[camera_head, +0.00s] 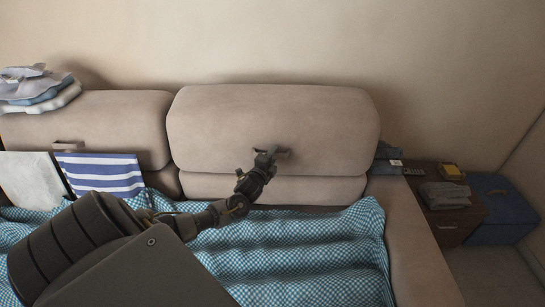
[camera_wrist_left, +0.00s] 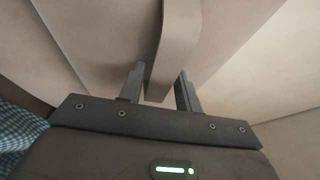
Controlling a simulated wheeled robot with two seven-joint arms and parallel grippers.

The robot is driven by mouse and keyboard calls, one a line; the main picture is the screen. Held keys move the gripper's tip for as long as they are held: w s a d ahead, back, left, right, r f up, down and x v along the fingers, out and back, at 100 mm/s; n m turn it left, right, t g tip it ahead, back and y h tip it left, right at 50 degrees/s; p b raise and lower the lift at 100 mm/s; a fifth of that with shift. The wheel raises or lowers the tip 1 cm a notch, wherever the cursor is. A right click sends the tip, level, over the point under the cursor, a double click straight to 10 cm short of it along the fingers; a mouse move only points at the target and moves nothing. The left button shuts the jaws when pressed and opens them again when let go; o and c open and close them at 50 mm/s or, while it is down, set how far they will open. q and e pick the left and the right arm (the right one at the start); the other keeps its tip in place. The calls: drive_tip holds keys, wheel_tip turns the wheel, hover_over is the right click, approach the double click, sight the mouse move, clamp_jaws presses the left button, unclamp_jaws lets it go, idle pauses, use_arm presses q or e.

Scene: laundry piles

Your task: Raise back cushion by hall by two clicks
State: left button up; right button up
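The right back cushion (camera_head: 275,120) is a beige padded block on the sofa, with a gap line between it and the lower backrest. A beige tab or strap (camera_wrist_left: 172,50) on its front shows in the left wrist view. My left gripper (camera_head: 268,154) is at the cushion's lower front. In the left wrist view its two fingers (camera_wrist_left: 160,85) stand on either side of the tab, apart from each other, with a visible gap at least on the right side. The left back cushion (camera_head: 90,125) has a similar tab (camera_head: 67,145). My right gripper is not in view.
A blue checked blanket (camera_head: 300,255) covers the seat. Folded clothes (camera_head: 38,88) lie on top of the left cushion. A striped cloth (camera_head: 100,175) and a pale cloth (camera_head: 32,180) lean below it. The armrest (camera_head: 415,245), a side table (camera_head: 455,225) and a blue box (camera_head: 500,207) are at the right.

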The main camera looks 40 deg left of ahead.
use_arm(q)
drive_tip(key=shift+c, duration=0.3)
clamp_jaws()
drive_tip(key=shift+s+d+f, duration=0.1)
drive_tip(key=shift+d, duration=0.05)
drive_tip(key=s, duration=0.1)
drive_tip(key=s+d+f+p, duration=0.1)
drive_tip(key=s+d+p, duration=0.1)
drive_tip(key=shift+d+f, duration=0.15)
drive_tip(key=shift+f, duration=0.1)
unclamp_jaws()
drive_tip(key=shift+w, duration=0.1)
drive_tip(key=shift+o, duration=0.3)
drive_tip(key=shift+r, duration=0.1)
